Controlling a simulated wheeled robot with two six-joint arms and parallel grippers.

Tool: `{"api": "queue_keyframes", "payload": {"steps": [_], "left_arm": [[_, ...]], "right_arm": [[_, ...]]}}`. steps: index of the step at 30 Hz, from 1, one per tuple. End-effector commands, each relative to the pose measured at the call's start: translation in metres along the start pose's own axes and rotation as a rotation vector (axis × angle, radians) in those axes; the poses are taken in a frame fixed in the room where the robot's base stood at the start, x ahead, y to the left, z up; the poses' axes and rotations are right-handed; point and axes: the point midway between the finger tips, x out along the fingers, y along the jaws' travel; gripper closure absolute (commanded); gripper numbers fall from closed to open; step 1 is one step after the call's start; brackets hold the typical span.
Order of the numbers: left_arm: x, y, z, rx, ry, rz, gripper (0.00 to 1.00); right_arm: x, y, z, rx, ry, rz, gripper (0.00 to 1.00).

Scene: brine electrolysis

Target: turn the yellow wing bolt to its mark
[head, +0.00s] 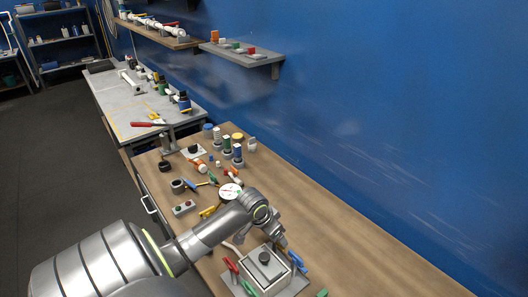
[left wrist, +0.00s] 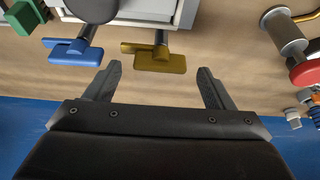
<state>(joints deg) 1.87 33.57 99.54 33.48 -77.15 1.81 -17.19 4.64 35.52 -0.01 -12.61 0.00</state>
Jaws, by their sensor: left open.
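The yellow wing bolt (left wrist: 156,60) shows in the left wrist view as a flat, dark-yellow bar on a short grey stem at the edge of a pale box (left wrist: 148,8). My left gripper (left wrist: 158,70) is open, with its fingertips on either side of the yellow bar and apart from it. A blue wing bolt (left wrist: 72,52) stands to the left of the yellow one. In the head view the box (head: 264,268) sits near the bench front, with red (head: 231,264), blue (head: 297,259) and green (head: 247,288) handles. My left gripper (head: 279,242) is beside it; the yellow bolt is hidden there. I cannot make out its mark.
A round white gauge (head: 230,191), bottles (head: 237,153) and small tools crowd the bench (head: 330,215) behind the box. The bench to the right is mostly clear, beside a blue wall.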

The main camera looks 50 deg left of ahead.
Motion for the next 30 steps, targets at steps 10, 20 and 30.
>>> {"api": "queue_keyframes", "payload": {"steps": [10,20,30], "left_arm": [[-0.061,-0.002,0.000,0.007,0.001,-0.007,0.24],[-0.117,-0.002,0.000,0.006,0.000,-0.007,0.24],[-0.155,-0.001,0.000,0.003,-0.001,-0.006,0.24]], "right_arm": [[0.011,-0.001,0.001,0.000,0.000,0.000,0.64],[0.015,-0.002,0.002,0.000,0.000,-0.001,0.64],[0.014,-0.003,0.002,0.001,0.000,-0.002,0.64]]}}
